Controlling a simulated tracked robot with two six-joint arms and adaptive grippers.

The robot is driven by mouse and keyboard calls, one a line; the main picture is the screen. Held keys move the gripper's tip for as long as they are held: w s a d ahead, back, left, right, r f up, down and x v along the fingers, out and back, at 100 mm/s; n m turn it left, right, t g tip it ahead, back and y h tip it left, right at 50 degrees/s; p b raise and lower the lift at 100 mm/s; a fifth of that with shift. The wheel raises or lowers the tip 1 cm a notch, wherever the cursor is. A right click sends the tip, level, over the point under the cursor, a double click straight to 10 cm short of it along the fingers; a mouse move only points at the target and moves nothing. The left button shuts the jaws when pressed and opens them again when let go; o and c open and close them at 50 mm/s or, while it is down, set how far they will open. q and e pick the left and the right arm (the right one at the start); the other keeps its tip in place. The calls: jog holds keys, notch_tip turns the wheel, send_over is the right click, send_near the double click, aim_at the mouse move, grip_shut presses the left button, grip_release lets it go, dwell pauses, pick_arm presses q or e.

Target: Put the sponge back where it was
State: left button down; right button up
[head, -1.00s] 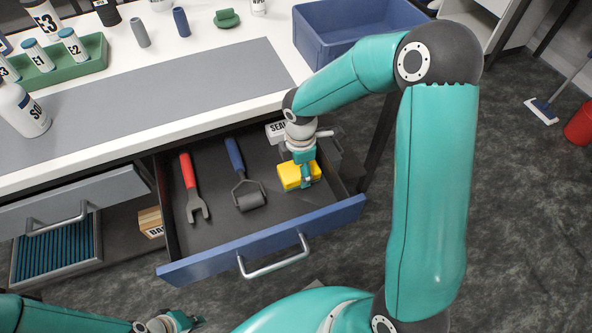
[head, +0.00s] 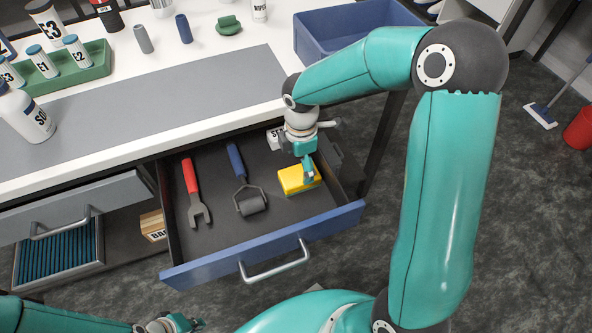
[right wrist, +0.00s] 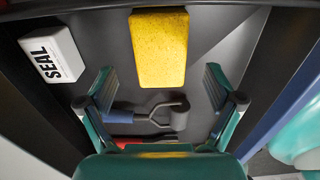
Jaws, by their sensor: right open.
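The yellow sponge (head: 291,181) lies flat on the dark floor of the open blue-fronted drawer (head: 190,272), on its right side. In the right wrist view the sponge (right wrist: 158,48) lies beyond the fingertips, apart from them. My right gripper (head: 308,173) is over the sponge and hides part of it in the head view. In the right wrist view its two fingers (right wrist: 158,76) are spread wide with nothing between them. My left gripper (head: 184,324) is at the bottom left, in front of the bench, far from the drawer; its jaws are too small to judge.
The drawer also holds a red wrench (head: 193,188), a blue-handled roller (head: 240,172) and a white SEAL box (head: 274,138). A grey drawer (head: 75,205) stands partly open to the left. A blue bin (head: 340,35) and bottles stand on the bench above.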

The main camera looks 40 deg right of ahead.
aim_at(300, 174)
notch_tip(300, 174, up, 7)
jog(key=p, duration=0.1)
jog(key=shift+f, duration=0.15)
dwell(0.4)
